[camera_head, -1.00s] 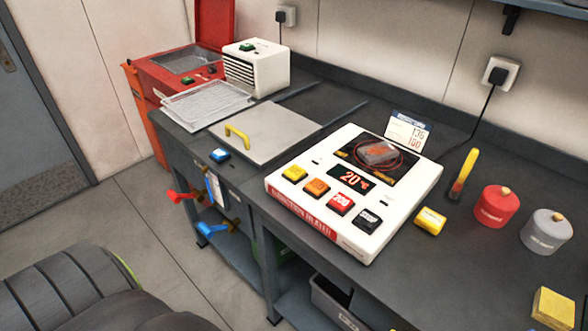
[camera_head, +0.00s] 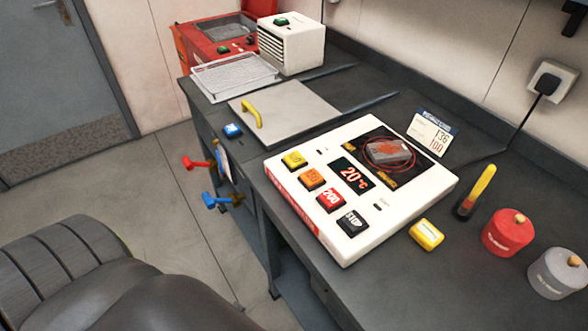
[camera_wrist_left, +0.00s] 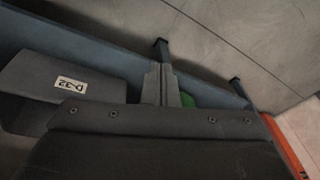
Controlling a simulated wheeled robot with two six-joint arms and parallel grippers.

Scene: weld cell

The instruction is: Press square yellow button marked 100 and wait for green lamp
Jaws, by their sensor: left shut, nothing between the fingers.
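The white heater box (camera_head: 300,222) sits on the dark bench with a row of square buttons on its near left side. The yellow button (camera_head: 294,160) is at the far end of the row; its marking is too small to read. After it come an orange button (camera_head: 313,178), a red one marked 200 (camera_head: 331,199) and a black STOP button (camera_head: 352,221). The display (camera_head: 354,176) reads 20 °C. I see no lit green lamp on the box. My left gripper (camera_wrist_left: 164,70) is shut and empty in the left wrist view, away from the buttons. My right gripper is out of view.
A plate with a yellow handle (camera_head: 252,114), a white vented box (camera_head: 291,45) and a wire tray (camera_head: 233,77) stand beyond the heater. A yellow block (camera_head: 426,235), red pot (camera_head: 507,232) and grey pot (camera_head: 558,272) are to its right. A grey bin (camera_wrist_left: 62,84) shows below.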

